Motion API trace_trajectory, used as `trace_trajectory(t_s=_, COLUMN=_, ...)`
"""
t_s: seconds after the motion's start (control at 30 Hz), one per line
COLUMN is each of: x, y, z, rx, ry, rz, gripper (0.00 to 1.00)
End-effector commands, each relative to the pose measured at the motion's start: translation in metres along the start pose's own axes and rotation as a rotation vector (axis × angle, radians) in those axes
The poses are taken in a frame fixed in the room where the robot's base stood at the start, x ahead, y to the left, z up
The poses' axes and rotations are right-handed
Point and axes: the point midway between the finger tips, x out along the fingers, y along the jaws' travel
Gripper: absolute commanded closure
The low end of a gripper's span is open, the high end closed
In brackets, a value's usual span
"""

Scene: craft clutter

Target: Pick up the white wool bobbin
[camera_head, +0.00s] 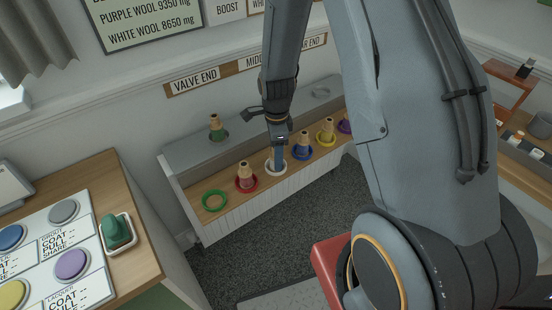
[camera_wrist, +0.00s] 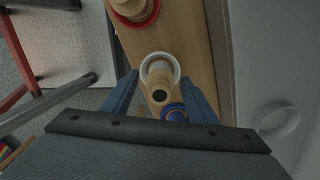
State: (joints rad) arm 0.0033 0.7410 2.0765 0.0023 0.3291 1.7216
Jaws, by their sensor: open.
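The white wool bobbin shows in the wrist view as a pale wooden cone (camera_wrist: 159,80) standing in a white ring (camera_wrist: 177,68) on the wooden shelf. In the head view my gripper (camera_head: 279,153) reaches down over the white ring (camera_head: 269,168) and hides most of that bobbin. In the wrist view my gripper (camera_wrist: 160,100) is open, with one blue finger on each side of the bobbin. I cannot tell whether the fingers touch it.
The red bobbin (camera_head: 246,178) stands to the left and the blue bobbin (camera_head: 303,147) close on the right. Yellow (camera_head: 326,132) and purple (camera_head: 345,123) bobbins are farther right.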

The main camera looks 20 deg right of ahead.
Motion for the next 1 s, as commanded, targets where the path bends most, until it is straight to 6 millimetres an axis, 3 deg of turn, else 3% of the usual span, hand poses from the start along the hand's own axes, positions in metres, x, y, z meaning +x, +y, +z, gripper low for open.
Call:
trace_trajectory(t_s=0.13, x=0.0123, y=0.0006, z=0.0001, rx=0.000, ry=0.000, rz=0.000, gripper=0.47)
trace_trajectory(t_s=0.4, x=0.0145, y=0.0005, z=0.0001, rx=-0.001, ry=0.000, rz=0.000, gripper=0.47)
trace_trajectory(t_s=0.67, x=0.0143, y=0.0004, z=0.0002, rx=-0.001, ry=0.000, rz=0.000, gripper=0.89)
trace_trajectory(t_s=1.0, x=0.0111, y=-0.0001, z=0.0002, rx=-0.001, ry=0.000, rz=-0.001, gripper=0.89)
